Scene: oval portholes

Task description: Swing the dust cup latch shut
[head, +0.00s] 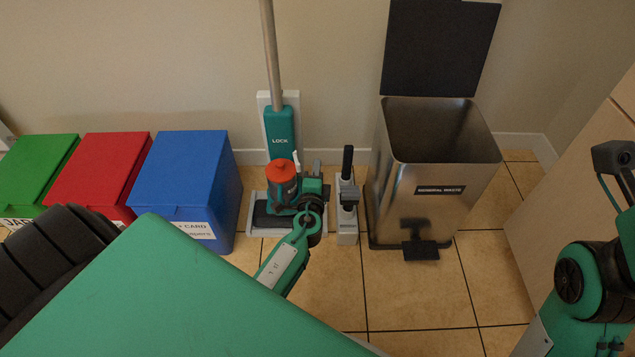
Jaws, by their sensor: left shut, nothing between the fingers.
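The dust cup (281,188) has an orange-red top and a darker body. It sits upright on the upright vacuum's grey floor head, below the green body (280,133) marked LOCK. A small pale lever (296,158), which looks like the latch, sticks up at the cup's right rim. Its exact angle is too small to tell. My left gripper (303,182) is just right of the cup, close to the lever, shut and empty. My wrist hides part of the floor head, and I cannot tell whether the fingers touch the cup. My right gripper is not in view.
Blue (185,180), red (92,175) and green (38,170) bins stand left of the vacuum. A grey stand (347,222) with a black post is close on the right, then an open steel waste bin (432,215). Tiled floor in front is clear.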

